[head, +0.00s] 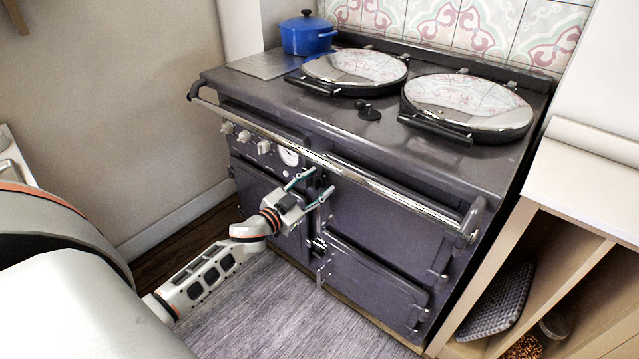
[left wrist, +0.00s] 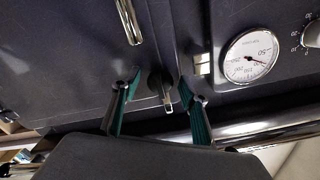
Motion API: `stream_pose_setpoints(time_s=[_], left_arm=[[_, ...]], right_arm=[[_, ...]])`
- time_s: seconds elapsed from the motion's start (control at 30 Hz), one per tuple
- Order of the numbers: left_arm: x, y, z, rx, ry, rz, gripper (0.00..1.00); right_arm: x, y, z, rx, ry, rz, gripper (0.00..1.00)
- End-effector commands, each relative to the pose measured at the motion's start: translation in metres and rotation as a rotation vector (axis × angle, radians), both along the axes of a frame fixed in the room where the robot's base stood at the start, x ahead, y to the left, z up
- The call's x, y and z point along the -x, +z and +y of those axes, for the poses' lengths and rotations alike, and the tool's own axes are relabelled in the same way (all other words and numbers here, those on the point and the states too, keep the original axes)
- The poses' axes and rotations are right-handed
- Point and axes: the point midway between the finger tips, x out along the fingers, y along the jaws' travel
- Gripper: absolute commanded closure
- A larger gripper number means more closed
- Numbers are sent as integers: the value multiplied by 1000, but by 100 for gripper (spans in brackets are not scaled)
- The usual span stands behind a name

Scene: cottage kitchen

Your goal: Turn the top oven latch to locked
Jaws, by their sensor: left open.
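The top oven latch (left wrist: 163,90) shows in the left wrist view as a small dark knob with a metal lever, on the dark front of the range cooker (head: 390,228). Its lever points toward the picture's bottom, where the chrome rail is. My left gripper (head: 313,187) is at the cooker front, just below the rail in the head view. It is open, with its green-padded fingers on either side of the latch in the left wrist view (left wrist: 160,86). I cannot tell whether they touch it. In the head view the gripper hides the latch. My right gripper is not in view.
A chrome rail (head: 375,180) runs along the cooker front, close to my left gripper. A temperature gauge (head: 288,156) and several knobs sit left of it. A lower latch (head: 318,245) is below. A wooden shelf unit (head: 545,235) stands at right. The floor in front is clear.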

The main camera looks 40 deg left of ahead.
Motion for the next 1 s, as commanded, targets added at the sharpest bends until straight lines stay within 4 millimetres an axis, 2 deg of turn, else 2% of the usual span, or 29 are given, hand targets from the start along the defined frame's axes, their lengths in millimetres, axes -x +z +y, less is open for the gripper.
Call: stream_pose_setpoints(time_s=[0.13,0.4,0.57,0.6,1.0], left_arm=[[-7,0,-1,0,0,0,56],[-8,0,-1,1,0,0,56],[-8,0,-1,1,0,0,98],[-8,0,-1,1,0,0,100],[-9,4,-1,65,2,2,100]], right_arm=[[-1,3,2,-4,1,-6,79],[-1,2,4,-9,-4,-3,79],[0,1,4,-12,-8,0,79],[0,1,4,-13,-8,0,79],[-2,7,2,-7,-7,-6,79]])
